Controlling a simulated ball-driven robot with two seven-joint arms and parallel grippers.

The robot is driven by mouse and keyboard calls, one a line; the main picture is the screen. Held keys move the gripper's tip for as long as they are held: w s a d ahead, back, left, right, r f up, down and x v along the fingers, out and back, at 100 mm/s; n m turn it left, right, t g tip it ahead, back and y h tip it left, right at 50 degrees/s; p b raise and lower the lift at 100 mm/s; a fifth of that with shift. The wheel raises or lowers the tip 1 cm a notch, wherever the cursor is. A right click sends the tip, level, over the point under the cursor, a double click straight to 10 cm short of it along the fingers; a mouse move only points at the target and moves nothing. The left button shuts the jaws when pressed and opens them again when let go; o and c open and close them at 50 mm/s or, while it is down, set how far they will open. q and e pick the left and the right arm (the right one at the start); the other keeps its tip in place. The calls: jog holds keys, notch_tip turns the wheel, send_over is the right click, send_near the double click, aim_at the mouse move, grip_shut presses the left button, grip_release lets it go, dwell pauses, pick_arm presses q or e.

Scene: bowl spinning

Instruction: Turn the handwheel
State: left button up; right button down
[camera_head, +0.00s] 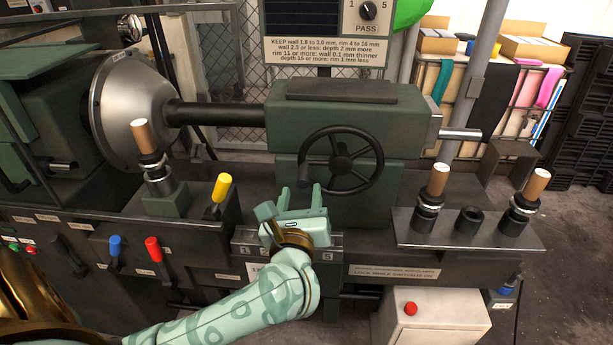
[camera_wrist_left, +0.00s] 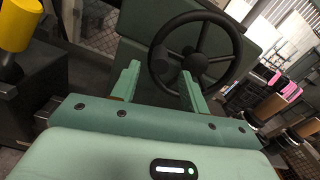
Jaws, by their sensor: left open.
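The handwheel (camera_head: 341,161) is a black spoked wheel with a small knob handle at its lower left. It is mounted on the front of the green tailstock of the machine. In the left wrist view the handwheel (camera_wrist_left: 194,55) sits just beyond the fingers, with the knob between them in the picture. My left gripper (camera_head: 304,194) is open and empty, just below and in front of the wheel's lower left rim. Its two green fingers (camera_wrist_left: 160,85) also show in the left wrist view; whether they touch the wheel cannot be told. My right gripper is not in view.
A yellow-knobbed lever (camera_head: 220,188) stands left of my gripper. Blue (camera_head: 115,244) and red (camera_head: 153,248) levers stand on the front panel. Wooden-topped tools stand on a rack (camera_head: 405,228) at the right. A steel dome (camera_head: 120,105) is at the left.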

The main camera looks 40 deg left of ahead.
aim_at(304, 174)
pick_arm(q)
jog(key=b+x, duration=0.1)
jog(key=x, duration=0.6)
jog(key=shift+w+a, duration=0.1)
jog(key=shift+w, duration=0.1)
grip_shut()
